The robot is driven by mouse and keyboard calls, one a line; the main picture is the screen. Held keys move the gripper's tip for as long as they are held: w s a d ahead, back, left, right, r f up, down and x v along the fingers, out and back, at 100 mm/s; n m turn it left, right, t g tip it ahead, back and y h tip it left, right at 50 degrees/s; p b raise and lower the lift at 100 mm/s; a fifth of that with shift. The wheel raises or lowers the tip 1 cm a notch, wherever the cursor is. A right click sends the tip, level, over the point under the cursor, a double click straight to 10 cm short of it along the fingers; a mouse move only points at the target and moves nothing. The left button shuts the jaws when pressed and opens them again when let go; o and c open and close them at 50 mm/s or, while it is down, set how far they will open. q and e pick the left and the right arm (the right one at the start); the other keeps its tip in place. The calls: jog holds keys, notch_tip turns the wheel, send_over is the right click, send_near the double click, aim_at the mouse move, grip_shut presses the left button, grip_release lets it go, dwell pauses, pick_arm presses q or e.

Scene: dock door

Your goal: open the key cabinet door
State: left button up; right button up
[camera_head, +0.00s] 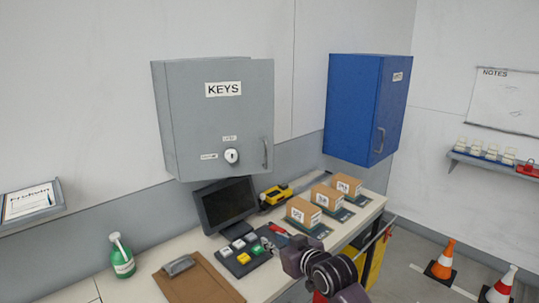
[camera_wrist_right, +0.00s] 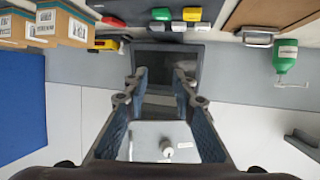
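The grey key cabinet (camera_head: 190,100) hangs on the wall in the head view, labelled KEYS. Its door appears shut. My left gripper is out of view.
A monitor (camera_head: 226,204), a button pad (camera_head: 243,258), a clipboard (camera_head: 200,284) and several boxes (camera_head: 304,212) are on the desk below. A blue cabinet (camera_head: 352,108) hangs to the right. The space before the grey door looks clear.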

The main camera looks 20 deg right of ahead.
jog(key=w+d+r+t, duration=0.2)
jog(key=w+r, duration=0.1)
jog(key=r, duration=0.7)
jog(key=w+d+r+t, duration=0.2)
jog(key=w+d+r, duration=0.1)
jog(key=r, duration=0.7)
jog(key=p, duration=0.3)
send_near(270, 158)
jog(key=w+a+r, duration=0.3)
jog(key=shift+w+f+m+p, duration=0.15)
jog(key=shift+w+p, duration=0.05)
jog(key=shift+w, duration=0.3)
jog(key=shift+w+f+m+p, duration=0.15)
jog(key=shift+w+p, duration=0.05)
jog(key=shift+w, duration=0.3)
jog(key=shift+c, duration=0.3)
grip_shut()
